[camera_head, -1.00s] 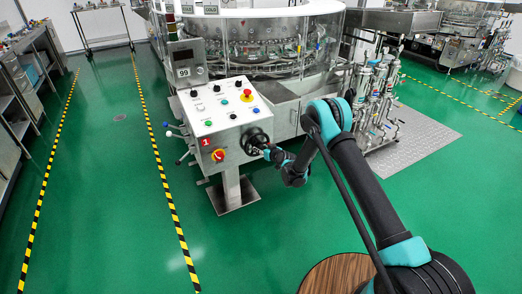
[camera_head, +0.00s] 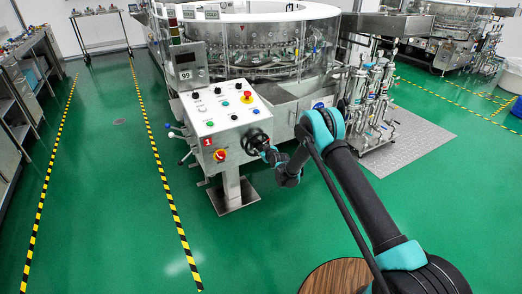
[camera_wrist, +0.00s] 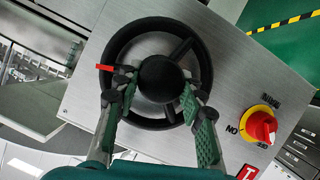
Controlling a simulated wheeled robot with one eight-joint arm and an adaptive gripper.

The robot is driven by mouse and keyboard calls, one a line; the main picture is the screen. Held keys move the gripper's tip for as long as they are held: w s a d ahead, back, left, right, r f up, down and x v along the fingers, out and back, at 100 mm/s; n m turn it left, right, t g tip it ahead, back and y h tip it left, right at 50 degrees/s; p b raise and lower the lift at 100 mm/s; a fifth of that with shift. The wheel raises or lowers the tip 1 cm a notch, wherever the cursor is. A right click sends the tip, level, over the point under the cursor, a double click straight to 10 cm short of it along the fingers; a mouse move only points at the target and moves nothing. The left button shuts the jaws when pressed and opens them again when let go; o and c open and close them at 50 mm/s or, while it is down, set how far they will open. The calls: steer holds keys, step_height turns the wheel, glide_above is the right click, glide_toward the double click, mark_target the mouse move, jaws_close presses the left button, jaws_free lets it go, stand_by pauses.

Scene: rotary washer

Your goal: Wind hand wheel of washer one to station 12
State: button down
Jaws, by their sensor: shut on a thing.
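In the wrist view the wheel rim (camera_wrist: 150,23) has spokes and a dark round hub (camera_wrist: 160,78). My gripper (camera_wrist: 160,87) is shut on the wheel at its middle, one green-padded finger on each side of the hub. In the head view my gripper (camera_head: 267,152) meets the wheel from the right.
A red-and-yellow rotary switch (camera_wrist: 262,126) is close to the wheel on the same panel. A red emergency button (camera_head: 247,94) tops the box. The washer's glazed carousel (camera_head: 256,45) stands behind. Green floor is clear in front.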

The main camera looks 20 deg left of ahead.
steer(key=c, duration=0.9)
jaws_free()
steer(key=shift+s+d, duration=0.1)
steer(key=v, duration=1.2)
